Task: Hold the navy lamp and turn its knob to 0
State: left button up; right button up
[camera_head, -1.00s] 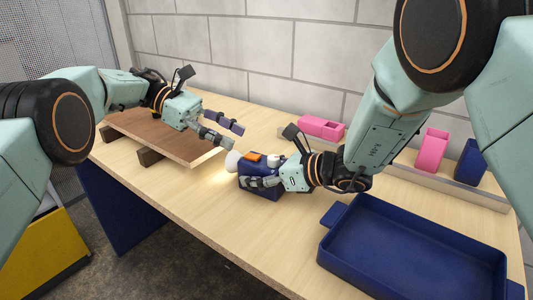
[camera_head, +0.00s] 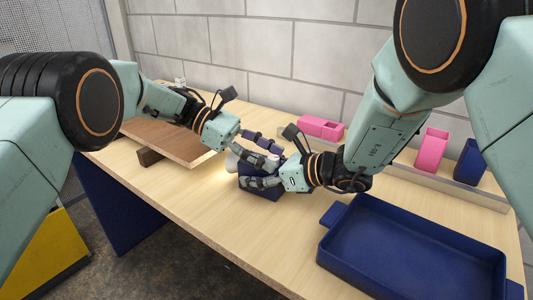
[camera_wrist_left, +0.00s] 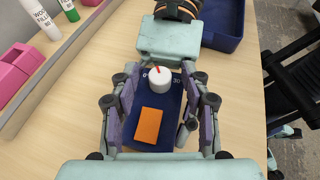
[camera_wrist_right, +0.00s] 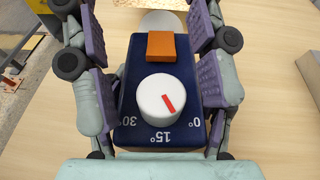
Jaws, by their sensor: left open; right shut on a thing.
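The navy lamp (camera_head: 248,171) stands on the table, largely hidden in the head view by my grippers; its pale glowing head (camera_head: 232,162) faces left. My right gripper (camera_head: 262,176) is shut on the lamp's sides, as the right wrist view (camera_wrist_right: 128,70) shows. The white knob (camera_wrist_right: 166,101) has a red mark pointing between 15° and 0°. An orange block (camera_wrist_right: 160,45) is on the lamp behind the knob. My left gripper (camera_head: 263,152) is open above the lamp. In the left wrist view its fingers stand either side of the lamp, with the knob (camera_wrist_left: 161,82) ahead of the orange block (camera_wrist_left: 150,126).
A navy tray (camera_head: 325,252) stands at front right. Pink bins (camera_head: 320,127) and a navy bin (camera_head: 471,160) stand along the back rail. A brown board (camera_head: 185,145) rests on blocks at left. Bottles (camera_wrist_left: 46,22) show at the back. The front table edge is clear.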

pick_arm(q)
grip_shut()
jog(key=shift+n+t, duration=0.3)
jog(key=shift+s+n+t+h, duration=0.15)
jog(key=shift+n+t, duration=1)
jog(key=shift+t, duration=0.2)
jog(key=shift+s+n+t+h, duration=0.15)
jog(key=shift+n+t, duration=1)
jog(key=shift+t, duration=0.2)
grip_release()
jog(key=v, duration=0.8)
